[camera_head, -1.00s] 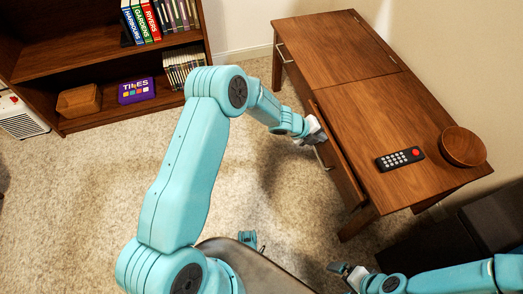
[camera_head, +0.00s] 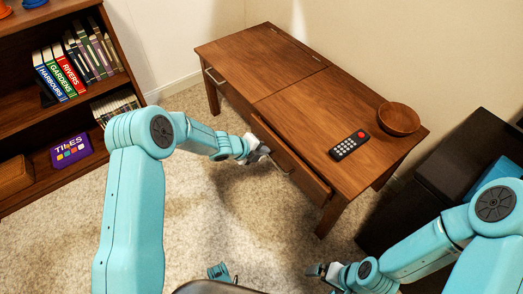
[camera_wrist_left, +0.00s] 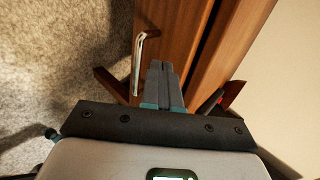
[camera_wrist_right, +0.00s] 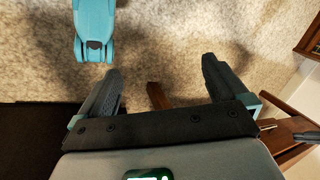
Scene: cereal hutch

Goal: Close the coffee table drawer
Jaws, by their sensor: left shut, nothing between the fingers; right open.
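The wooden coffee table (camera_head: 285,75) stands along the wall. Its near drawer (camera_head: 300,172) stands slightly out, with a dark gap behind its front panel. The drawer front also shows in the left wrist view (camera_wrist_left: 172,22), with its metal handle (camera_wrist_left: 138,62). My left gripper (camera_head: 264,150) is at the drawer front, beside the handle. In the left wrist view its fingers (camera_wrist_left: 162,66) are shut together with nothing between them; whether they touch the panel is unclear. My right gripper (camera_head: 322,270) is low in front of the table, open and empty in the right wrist view (camera_wrist_right: 160,72).
A remote (camera_head: 349,145) and a wooden bowl (camera_head: 399,119) sit on the tabletop. A bookshelf (camera_head: 20,125) with books and a purple box (camera_head: 71,150) stands at left. A dark piece of furniture (camera_head: 440,165) is at right. Carpet (camera_head: 225,205) in front is clear.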

